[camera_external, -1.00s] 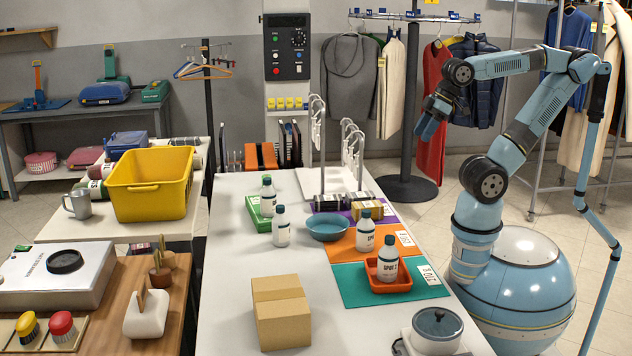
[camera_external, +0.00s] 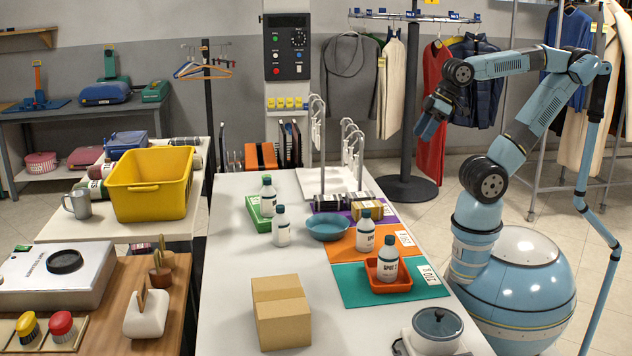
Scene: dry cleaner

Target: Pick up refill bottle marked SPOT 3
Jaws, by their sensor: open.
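Several white refill bottles with dark caps stand on the long white table. One bottle (camera_external: 387,262) stands upright in a small orange-red tray (camera_external: 402,284) on the teal mat; its label reads SPOT and a number that I cannot read surely. Another bottle (camera_external: 365,237) stands on the orange mat. A third bottle (camera_external: 281,230) stands left of the blue bowl, and one more (camera_external: 267,200) is at the green tray (camera_external: 255,222). Their markings are too small to read. My gripper (camera_external: 428,128) is open and empty, raised above and behind the table's right side, apart from all bottles.
A blue bowl (camera_external: 327,227) and a cardboard box (camera_external: 281,312) are on the table. A lidded pot (camera_external: 437,328) stands at the front right corner. White hanger stands (camera_external: 352,150) rise at the back.

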